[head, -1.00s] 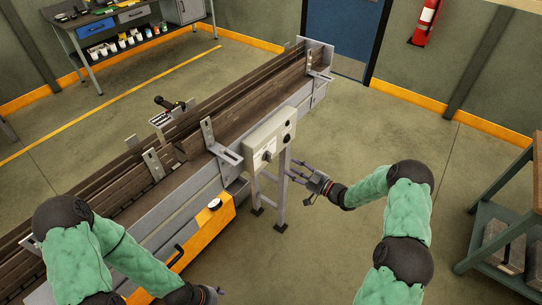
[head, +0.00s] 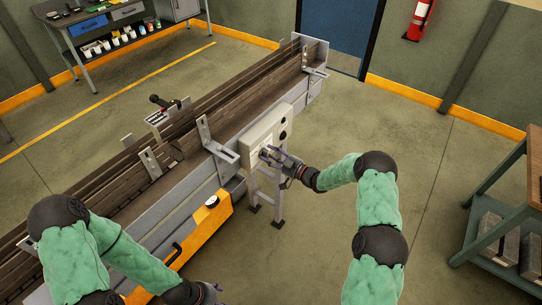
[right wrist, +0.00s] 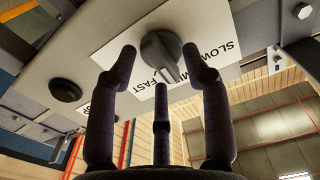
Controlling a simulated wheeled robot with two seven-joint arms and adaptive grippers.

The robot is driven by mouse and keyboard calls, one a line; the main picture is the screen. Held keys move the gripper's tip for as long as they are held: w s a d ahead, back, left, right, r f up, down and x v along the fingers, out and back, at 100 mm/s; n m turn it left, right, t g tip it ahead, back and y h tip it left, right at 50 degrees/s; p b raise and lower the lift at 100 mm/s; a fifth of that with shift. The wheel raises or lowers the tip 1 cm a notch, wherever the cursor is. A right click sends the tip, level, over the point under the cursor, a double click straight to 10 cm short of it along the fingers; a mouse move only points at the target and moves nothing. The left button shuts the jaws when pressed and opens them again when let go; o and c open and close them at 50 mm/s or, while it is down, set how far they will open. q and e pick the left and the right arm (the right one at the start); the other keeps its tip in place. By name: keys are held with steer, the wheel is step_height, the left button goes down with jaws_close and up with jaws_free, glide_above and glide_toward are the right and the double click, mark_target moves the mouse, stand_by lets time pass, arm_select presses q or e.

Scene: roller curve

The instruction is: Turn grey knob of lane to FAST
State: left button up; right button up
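The grey knob (right wrist: 160,52) sits on a white label reading SLOW and FAST in the right wrist view. Its pointer bar leans toward the lower right in that view, and part of the label's lettering is hidden by fingers. The knob is on the control box (head: 258,135) beside the conveyor lane (head: 190,180). My right gripper (right wrist: 160,75) is open, its fingers spread around the knob's near side with no clear grip on it. In the head view the right gripper (head: 268,153) is at the box's front face. My left gripper (head: 212,293) is low at the bottom edge, its fingers barely visible.
A black button (right wrist: 65,90) is on the same panel. The box stands on a grey stand (head: 265,195). An orange cabinet (head: 195,235) lies under the lane, and a green-framed cart (head: 500,210) stands at the right. The floor between box and cart is open.

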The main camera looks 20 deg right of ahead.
jaws_close()
steer(key=shift+d+f+m+b, duration=0.15)
steer(key=shift+m+b, duration=1.05)
steer(key=shift+m, duration=1)
steer(key=shift+a+f+m+b, duration=0.1)
steer(key=shift+m+b, duration=1.1)
steer(key=shift+m, duration=1)
steer(key=shift+o, duration=0.6)
jaws_free()
steer(key=shift+d, duration=0.1)
